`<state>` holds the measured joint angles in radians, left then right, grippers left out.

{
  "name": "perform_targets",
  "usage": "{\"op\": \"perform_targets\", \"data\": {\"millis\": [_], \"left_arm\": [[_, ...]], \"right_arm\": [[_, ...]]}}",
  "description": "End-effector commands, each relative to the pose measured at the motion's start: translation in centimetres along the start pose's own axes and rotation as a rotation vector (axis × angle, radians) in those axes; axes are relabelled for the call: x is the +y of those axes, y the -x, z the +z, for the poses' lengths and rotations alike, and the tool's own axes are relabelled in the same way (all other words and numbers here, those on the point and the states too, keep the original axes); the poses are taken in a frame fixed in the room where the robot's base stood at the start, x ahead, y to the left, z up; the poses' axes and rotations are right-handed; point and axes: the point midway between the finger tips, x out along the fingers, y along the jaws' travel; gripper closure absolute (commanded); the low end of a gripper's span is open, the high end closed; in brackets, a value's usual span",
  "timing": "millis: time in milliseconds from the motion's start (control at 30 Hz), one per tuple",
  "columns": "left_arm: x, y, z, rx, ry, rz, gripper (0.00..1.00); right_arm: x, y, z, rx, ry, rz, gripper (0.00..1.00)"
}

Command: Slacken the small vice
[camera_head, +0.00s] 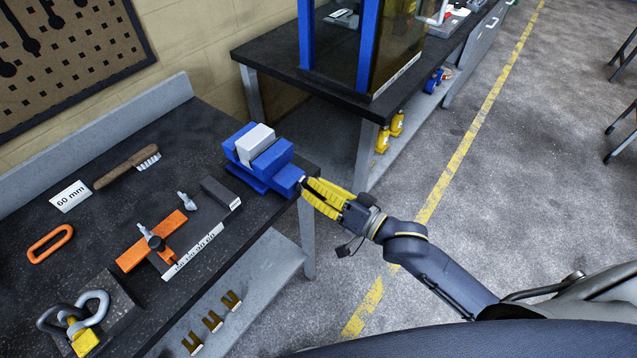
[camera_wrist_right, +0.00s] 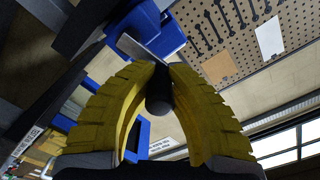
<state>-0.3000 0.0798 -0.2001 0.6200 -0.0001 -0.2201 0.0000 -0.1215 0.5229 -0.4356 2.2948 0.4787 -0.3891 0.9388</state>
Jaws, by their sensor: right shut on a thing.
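The small blue vice (camera_head: 283,178) sits at the right end of the dark workbench, with a pale grey block (camera_head: 255,141) between its jaws. My right gripper (camera_head: 310,190) has yellow ribbed fingers and reaches the vice's front end from the right. In the right wrist view, the fingers (camera_wrist_right: 162,85) are closed around a dark round handle (camera_wrist_right: 159,104) in front of the blue vice body (camera_wrist_right: 165,38). The fingers hide part of the handle. My left gripper is not in view.
The workbench (camera_head: 200,122) also carries a brush (camera_head: 125,168), a 60 mm card (camera_head: 69,196), an orange ring (camera_head: 50,244), an orange clamp tool (camera_head: 150,240) and a shackle (camera_head: 75,309). Another bench (camera_head: 275,55) with a blue-framed case stands behind. Open floor lies right.

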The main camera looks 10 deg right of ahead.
Motion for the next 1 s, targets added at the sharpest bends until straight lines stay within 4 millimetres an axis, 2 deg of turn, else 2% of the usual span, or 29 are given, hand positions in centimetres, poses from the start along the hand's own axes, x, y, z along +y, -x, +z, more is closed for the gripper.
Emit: {"op": "perform_targets", "data": {"millis": [400,1000], "left_arm": [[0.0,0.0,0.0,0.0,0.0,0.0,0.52],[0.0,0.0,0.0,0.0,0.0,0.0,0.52]], "right_arm": [[-1.0,0.0,1.9,0.0,0.394,-0.005,1.0],[-0.7,0.0,4.5,-0.003,0.885,-0.003,1.0]]}}
